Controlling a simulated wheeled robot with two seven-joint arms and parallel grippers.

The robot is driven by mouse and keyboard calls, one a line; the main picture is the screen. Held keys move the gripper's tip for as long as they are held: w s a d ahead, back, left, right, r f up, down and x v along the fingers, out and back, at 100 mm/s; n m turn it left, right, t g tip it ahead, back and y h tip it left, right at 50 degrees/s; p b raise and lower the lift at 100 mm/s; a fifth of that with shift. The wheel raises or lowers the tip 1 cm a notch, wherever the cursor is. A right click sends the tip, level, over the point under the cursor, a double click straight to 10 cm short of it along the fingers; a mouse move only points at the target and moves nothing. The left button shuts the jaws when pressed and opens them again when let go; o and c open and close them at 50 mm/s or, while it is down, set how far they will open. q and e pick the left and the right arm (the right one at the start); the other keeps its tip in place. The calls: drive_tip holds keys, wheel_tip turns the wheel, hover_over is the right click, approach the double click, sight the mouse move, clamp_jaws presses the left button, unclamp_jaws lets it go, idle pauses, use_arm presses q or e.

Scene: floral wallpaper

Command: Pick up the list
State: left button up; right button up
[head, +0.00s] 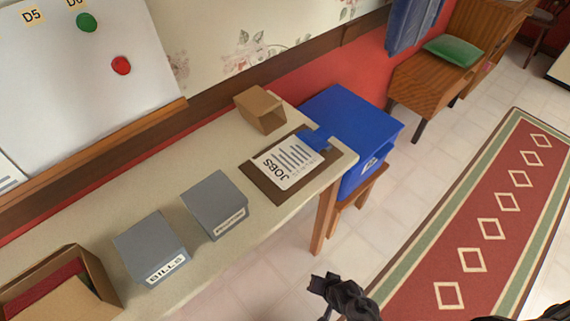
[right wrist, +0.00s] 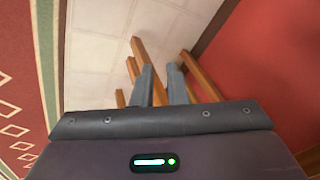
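The list is a white sheet headed "JOBS" (head: 287,163) with dark lines of writing. It lies on a brown clipboard (head: 258,188) with a blue clip (head: 314,139), near the right end of the counter. My right gripper (head: 322,284) appears as a dark shape low in the head view, off the counter's front edge and well apart from the list. In the right wrist view its two grey fingers (right wrist: 161,75) stand apart with nothing between them. The list is not in that view. My left gripper is not in view.
On the counter (head: 95,220) stand a grey "BILLS" box (head: 152,248), another grey box (head: 215,205), a small cardboard box (head: 260,108) and an open box (head: 85,265). A blue bin (head: 350,120) stands beyond the counter's end. Tiled floor and a red rug (head: 475,230) lie right.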

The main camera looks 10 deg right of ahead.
drive_tip(key=w+a+r+m+t+y+b, duration=0.15)
drive_tip(key=w+r+m, duration=0.3)
drive_tip(key=r, duration=0.75)
drive_tip(key=w+a+r+m+t+h, duration=0.1)
drive_tip(key=w+r+m+t, duration=0.15)
drive_tip(key=w+r, duration=0.65)
drive_tip(key=m+t+y, duration=0.3)
drive_tip(key=m+t, duration=0.1)
drive_tip(key=m, duration=0.8)
approach(270, 176)
drive_tip(key=shift+w+f, duration=0.75)
drive_tip(key=shift+f, duration=0.1)
drive_tip(key=shift+w+a+r+m+y, duration=0.1)
drive_tip(key=shift+w+a+m+y, duration=0.2)
drive_tip(key=shift+m, duration=0.2)
drive_tip(key=shift+w+a, duration=0.2)
drive_tip(key=shift+w, duration=0.05)
drive_tip(key=p+x, duration=0.1)
drive_tip(key=x, duration=0.6)
clamp_jaws()
drive_tip(key=shift+r, duration=0.1)
